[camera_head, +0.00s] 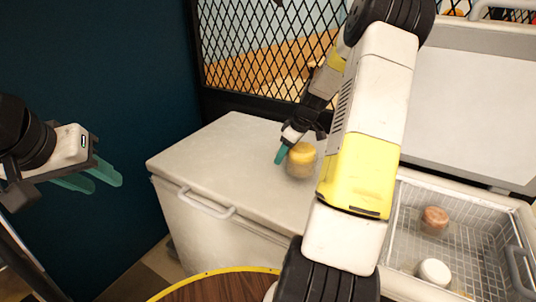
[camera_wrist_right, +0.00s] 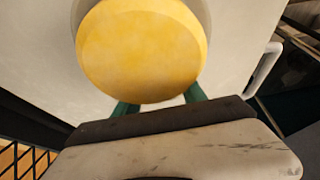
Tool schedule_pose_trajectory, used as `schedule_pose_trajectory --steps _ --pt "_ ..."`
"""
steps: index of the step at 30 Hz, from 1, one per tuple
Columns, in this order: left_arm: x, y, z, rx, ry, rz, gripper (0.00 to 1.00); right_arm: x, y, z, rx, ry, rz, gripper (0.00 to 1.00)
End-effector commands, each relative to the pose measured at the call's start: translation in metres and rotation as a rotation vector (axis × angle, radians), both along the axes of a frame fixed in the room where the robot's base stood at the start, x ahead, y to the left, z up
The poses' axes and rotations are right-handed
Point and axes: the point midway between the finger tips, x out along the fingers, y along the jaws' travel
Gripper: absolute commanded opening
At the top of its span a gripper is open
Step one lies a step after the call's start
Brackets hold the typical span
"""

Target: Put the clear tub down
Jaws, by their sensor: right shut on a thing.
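The clear tub (camera_head: 300,169) has a yellow lid and is at the right part of the closed white freezer lid (camera_head: 225,150). My right gripper (camera_head: 291,153) is shut on the tub; one teal finger shows at its left side. In the right wrist view the yellow lid (camera_wrist_right: 143,50) fills the upper middle, between the teal fingers of my right gripper (camera_wrist_right: 160,103). The tub looks upright, on or just above the white surface; I cannot tell whether it touches. My left gripper (camera_head: 95,177) is open and empty at the far left, away from the freezer.
An open freezer compartment at right has a wire basket (camera_head: 458,215) with a brown-lidded tub (camera_head: 434,219) and a white-lidded tub (camera_head: 434,272). A round wooden table (camera_head: 225,288) is at the bottom. Black mesh (camera_head: 265,50) stands behind. The freezer lid's left part is clear.

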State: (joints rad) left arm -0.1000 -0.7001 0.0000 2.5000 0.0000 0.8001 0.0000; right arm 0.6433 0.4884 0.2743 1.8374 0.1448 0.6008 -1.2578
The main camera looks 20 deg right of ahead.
Motion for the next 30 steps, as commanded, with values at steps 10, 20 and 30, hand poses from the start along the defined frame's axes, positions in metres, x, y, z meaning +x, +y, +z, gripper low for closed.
schedule_pose_trajectory --steps 10,20,30 --pt "0.000 0.000 0.000 0.000 0.000 0.000 0.36 -0.002 -0.001 -0.033 0.000 0.001 -0.001 0.00" --pt "0.000 0.000 0.000 0.000 0.000 0.000 0.36 -0.002 -0.001 -0.036 0.001 0.003 -0.001 0.60" --pt "0.000 0.000 0.000 0.000 0.000 0.000 0.36 -0.002 -0.001 -0.036 0.001 0.003 -0.001 0.70"
